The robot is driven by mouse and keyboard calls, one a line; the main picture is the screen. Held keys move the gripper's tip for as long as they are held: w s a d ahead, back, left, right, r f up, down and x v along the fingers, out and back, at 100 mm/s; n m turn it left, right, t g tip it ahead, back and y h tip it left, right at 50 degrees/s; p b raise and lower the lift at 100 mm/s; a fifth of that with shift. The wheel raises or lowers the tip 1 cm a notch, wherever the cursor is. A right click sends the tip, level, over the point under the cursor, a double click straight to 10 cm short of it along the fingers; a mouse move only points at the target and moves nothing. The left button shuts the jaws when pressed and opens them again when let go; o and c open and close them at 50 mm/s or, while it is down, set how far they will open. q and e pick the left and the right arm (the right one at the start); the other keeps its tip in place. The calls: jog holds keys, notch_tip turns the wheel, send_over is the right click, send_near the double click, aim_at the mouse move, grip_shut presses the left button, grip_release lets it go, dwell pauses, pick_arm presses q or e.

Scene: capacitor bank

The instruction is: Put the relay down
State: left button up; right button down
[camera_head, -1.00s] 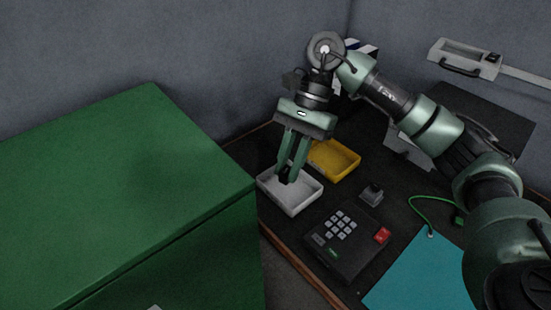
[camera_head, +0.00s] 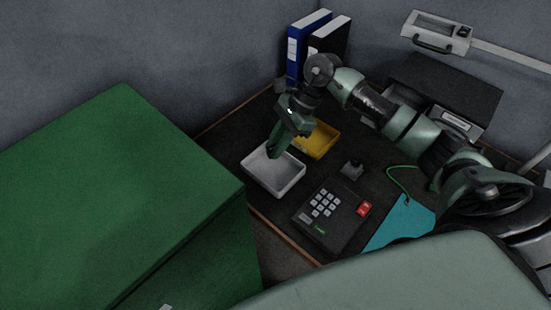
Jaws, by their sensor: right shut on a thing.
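My right gripper (camera_head: 272,155) reaches down over the white tray (camera_head: 288,188) near its back left part. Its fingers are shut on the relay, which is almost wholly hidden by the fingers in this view. I cannot tell whether the relay touches the tray floor. The rest of the tray that shows looks empty. My left gripper is not in view.
A yellow tray (camera_head: 323,142) sits right behind the white one. Binders (camera_head: 309,42) stand at the back. A green cabinet (camera_head: 120,190) fills the left.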

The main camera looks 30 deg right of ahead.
notch_tip(320, 180, down, 7)
jog(key=shift+r, duration=0.15)
dwell(0.4)
jog(key=shift+f, duration=0.2)
jog(key=c, duration=1.3)
grip_release()
jog(key=shift+r, duration=0.1)
jog(key=shift+r+p, duration=0.15)
jog(key=shift+p, duration=0.2)
jog(key=b+v, duration=0.1)
jog(key=v, duration=1.1)
jog(key=shift+b, duration=0.4)
